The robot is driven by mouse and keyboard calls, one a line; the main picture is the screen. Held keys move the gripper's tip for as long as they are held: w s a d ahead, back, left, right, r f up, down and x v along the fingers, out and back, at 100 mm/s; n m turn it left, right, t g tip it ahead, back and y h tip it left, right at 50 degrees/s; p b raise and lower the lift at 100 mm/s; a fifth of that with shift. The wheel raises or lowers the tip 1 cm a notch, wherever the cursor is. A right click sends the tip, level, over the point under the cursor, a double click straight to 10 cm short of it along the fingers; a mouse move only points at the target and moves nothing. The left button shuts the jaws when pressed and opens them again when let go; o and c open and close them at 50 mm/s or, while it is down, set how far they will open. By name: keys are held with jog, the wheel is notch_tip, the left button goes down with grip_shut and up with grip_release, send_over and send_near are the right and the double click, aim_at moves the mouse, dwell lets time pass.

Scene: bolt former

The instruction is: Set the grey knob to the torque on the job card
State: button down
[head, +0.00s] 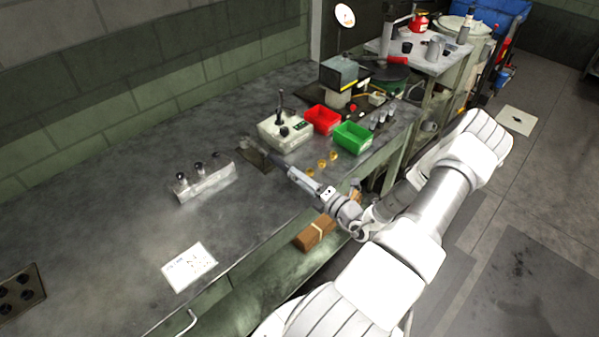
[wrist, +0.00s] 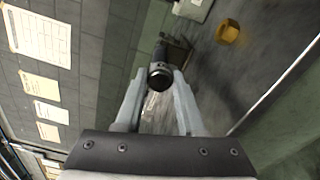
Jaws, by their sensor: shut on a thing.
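My gripper (wrist: 158,84) is shut on a dark, round-ended cylinder (wrist: 160,76), which looks like the grey knob; it lies between the fingertips in the wrist view. Any marks on it are too small to read. In the head view my gripper (head: 270,157) is low over the bench beside a dark plate (head: 258,162), and the fingers mostly hide the held part. The dark plate also shows in the wrist view (wrist: 182,52), beyond the cylinder. A white card (head: 189,267), apparently the job card, lies flat near the bench front; its writing is unreadable.
A pale box with a black lever (head: 283,134) stands behind the gripper, next to a red bin (head: 322,119) and a green bin (head: 352,137). A metal block (head: 205,184) stands left. Bench between block and card is clear.

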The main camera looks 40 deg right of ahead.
jog(key=m+p, duration=0.1)
jog(key=m, duration=0.3)
jog(key=shift+r+m+p, duration=0.1)
jog(key=shift+m+p, duration=0.2)
jog(key=shift+p, duration=0.1)
jog(key=m+p, duration=0.1)
jog(key=m, duration=0.3)
jog(key=shift+m, duration=0.3)
jog(key=m, duration=0.5)
jog(key=shift+p, duration=0.4)
jog(key=m, duration=0.4)
jog(key=shift+m, duration=0.6)
jog(key=c, duration=0.5)
grip_release()
jog(key=s, duration=0.5)
jog(key=s+d+b, duration=0.1)
jog(key=s, duration=0.5)
jog(key=s+b, duration=0.1)
jog(key=s, duration=0.5)
jog(key=shift+s+d+f, duration=0.15)
jog(key=shift+f, duration=0.15)
